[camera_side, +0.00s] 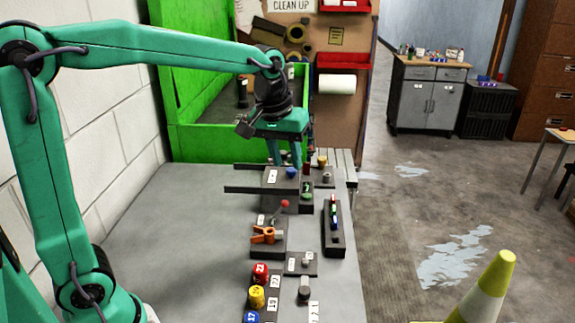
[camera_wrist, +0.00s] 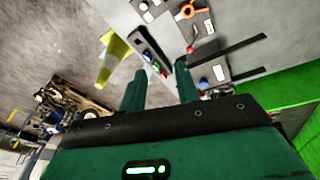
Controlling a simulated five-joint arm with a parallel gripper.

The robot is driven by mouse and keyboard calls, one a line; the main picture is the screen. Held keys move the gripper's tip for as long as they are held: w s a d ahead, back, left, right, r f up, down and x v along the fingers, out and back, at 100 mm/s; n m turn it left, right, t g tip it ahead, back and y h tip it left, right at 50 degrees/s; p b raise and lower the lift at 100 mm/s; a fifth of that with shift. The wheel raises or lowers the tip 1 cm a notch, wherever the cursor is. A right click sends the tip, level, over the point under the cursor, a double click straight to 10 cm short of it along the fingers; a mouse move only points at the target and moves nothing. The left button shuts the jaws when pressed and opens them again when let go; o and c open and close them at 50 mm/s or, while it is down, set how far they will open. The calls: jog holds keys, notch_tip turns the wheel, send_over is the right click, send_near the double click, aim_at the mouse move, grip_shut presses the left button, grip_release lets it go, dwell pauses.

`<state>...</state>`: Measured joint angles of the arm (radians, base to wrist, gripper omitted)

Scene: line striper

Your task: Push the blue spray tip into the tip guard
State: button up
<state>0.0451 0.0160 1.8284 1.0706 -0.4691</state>
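My gripper (camera_side: 284,163) hangs over the far part of the bench with its fingers pointing down. In the wrist view, its two fingers (camera_wrist: 160,75) are spread with a clear gap and nothing gripped. A narrow dark tray (camera_side: 334,240) holds small red, green and blue pieces in a row. The blue piece (camera_side: 335,223) in it looks like the blue spray tip, nearest me of the three. A blue round knob (camera_side: 291,172) sits on a grey labelled block (camera_side: 275,181) close below my fingers. I cannot tell which part is the tip guard.
A red-knobbed lever (camera_side: 285,204) and an orange clamp (camera_side: 263,235) stand left of the tray. A green bin (camera_side: 200,140) rises behind. The left bench is clear.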

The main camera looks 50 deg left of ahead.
jog(key=w+d+f+n+g, duration=0.1)
jog(key=w+f+n, duration=0.1)
jog(key=w+f, duration=0.35)
jog(key=n+g, duration=0.2)
send_over(335, 219)
notch_tip(335, 219, down, 7)
jog(key=shift+d+r, duration=0.1)
jog(key=shift+f, duration=0.2)
jog(key=shift+f, duration=4.8)
jog(key=shift+c, duration=0.2)
grip_shut()
